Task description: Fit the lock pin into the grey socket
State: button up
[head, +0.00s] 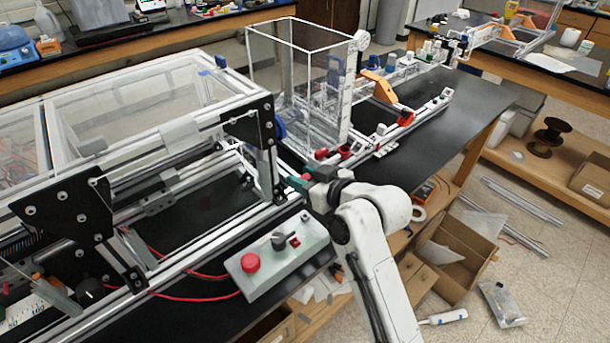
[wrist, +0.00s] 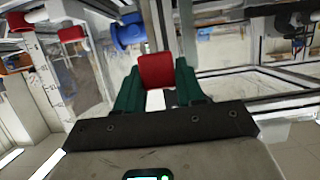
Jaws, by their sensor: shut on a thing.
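My gripper (wrist: 157,88) has dark green fingers and is shut on a red piece, which looks like the lock pin (wrist: 157,70). The red end shows between the fingertips in the wrist view; the rest of it is hidden. In the head view my gripper (head: 303,180) is beside the front corner of the extrusion frame (head: 262,150), near its black corner plate. There only a small bit of red shows at the fingers. I cannot make out the grey socket for certain in either view.
A grey control box (head: 278,259) with a red button lies below and left of my gripper. A blue part (head: 280,130) is on the frame's corner. Red clamps (head: 345,152) and a clear enclosure (head: 300,85) stand behind. The black bench top (head: 440,145) at right is partly clear.

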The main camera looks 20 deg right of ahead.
jog(key=shift+f+b, duration=1.05)
jog(key=shift+f, duration=0.85)
jog(key=shift+f+b, duration=0.65)
jog(key=shift+f, duration=0.6)
dwell(0.6)
jog(key=o, duration=1.1)
jog(key=b+v, duration=0.1)
jog(key=v, duration=1)
jog(key=shift+w+b, duration=0.1)
jog(key=shift+b, duration=0.2)
